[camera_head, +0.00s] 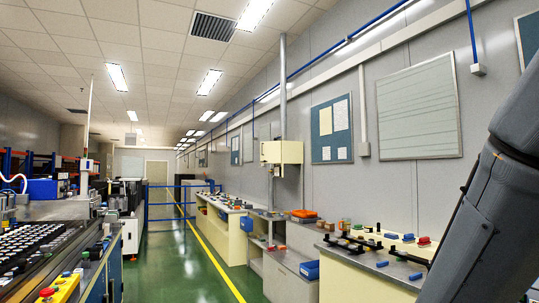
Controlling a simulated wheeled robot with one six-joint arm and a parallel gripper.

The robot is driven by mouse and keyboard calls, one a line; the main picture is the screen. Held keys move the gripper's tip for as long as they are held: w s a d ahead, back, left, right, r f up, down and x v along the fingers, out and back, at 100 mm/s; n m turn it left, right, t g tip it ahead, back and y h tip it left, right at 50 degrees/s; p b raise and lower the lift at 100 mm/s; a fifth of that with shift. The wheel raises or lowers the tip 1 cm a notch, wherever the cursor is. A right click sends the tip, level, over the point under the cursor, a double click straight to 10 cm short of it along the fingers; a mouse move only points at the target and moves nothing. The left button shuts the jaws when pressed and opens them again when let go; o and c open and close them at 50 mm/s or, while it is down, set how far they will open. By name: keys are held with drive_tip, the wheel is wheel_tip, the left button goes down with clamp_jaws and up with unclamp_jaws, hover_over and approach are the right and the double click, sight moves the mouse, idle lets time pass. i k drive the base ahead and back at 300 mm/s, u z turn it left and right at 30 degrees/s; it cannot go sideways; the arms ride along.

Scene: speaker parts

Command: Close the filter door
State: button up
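I cannot make out a filter door in the head view. A cream box (281,152) is mounted on a vertical metal post by the right wall; I cannot tell whether any part of it is a door. A grey link of my arm fills the right edge of the view and hides part of the bench behind it. My gripper is out of view.
A green floor aisle (178,270) with a yellow line runs clear down the middle. A left bench (20,290) holds rows of dark parts. Cream benches (226,236) and a nearer workbench (350,278) line the right. A blue railing (166,204) stands farther back.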

sight(271, 152)
drive_tip(key=u, duration=0.1)
drive_tip(key=i, duration=0.75)
drive_tip(key=u, duration=0.3)
drive_tip(key=i, duration=1.85)
drive_tip(key=u, duration=0.35)
drive_tip(key=i, duration=3.6)
drive_tip(key=z, duration=0.25)
drive_tip(key=i, duration=1.95)
drive_tip(key=z, duration=0.15)
